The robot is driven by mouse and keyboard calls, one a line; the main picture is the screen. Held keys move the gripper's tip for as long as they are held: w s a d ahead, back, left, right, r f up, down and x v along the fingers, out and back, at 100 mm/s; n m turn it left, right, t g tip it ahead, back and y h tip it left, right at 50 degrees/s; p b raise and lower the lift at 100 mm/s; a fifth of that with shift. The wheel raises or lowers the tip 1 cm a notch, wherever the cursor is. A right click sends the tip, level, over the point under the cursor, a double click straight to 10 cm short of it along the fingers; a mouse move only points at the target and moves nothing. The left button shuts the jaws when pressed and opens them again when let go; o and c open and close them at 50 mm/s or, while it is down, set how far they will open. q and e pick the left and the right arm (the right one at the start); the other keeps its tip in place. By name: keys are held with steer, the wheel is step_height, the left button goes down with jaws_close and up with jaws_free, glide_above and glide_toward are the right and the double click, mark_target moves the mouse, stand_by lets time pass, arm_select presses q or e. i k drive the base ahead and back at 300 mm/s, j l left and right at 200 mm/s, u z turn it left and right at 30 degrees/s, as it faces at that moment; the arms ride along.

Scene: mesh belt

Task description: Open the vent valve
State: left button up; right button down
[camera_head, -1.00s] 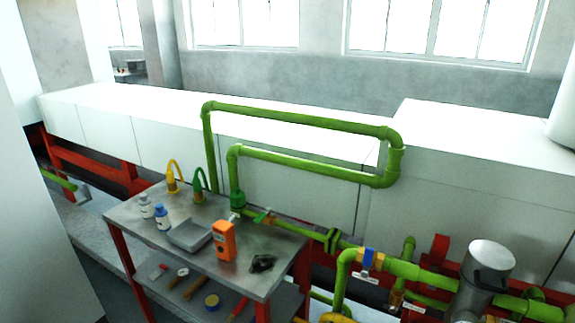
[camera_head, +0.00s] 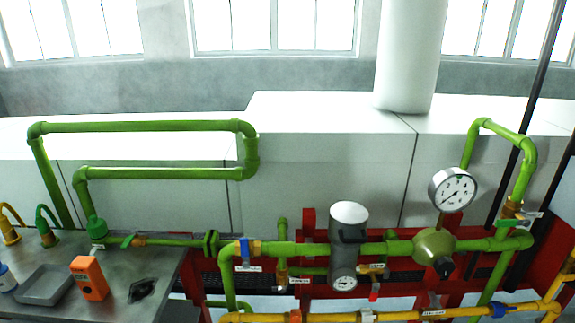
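Several valves sit on the pipework, and their small white tags are too small to read, so I cannot tell which is the vent valve. A blue-handled valve (camera_head: 247,252) is on the green line left of the grey cylindrical filter (camera_head: 348,243). A small brass valve (camera_head: 282,275) hangs on a branch below that line. A brass valve with a red handle (camera_head: 374,278) is right of the filter. Another brass valve (camera_head: 511,208) is on the green riser at the far right. A green-handled valve (camera_head: 130,241) is above the table. Neither of my grippers is in view.
A round pressure gauge (camera_head: 453,190) stands above a green regulator body (camera_head: 434,244). A yellow pipe (camera_head: 330,317) with valves runs along the bottom. The metal table (camera_head: 150,265) at left holds an orange device (camera_head: 90,278) and a grey tray (camera_head: 45,285).

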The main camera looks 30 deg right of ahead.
mark_target(374, 295)
steer(key=z, duration=1.65)
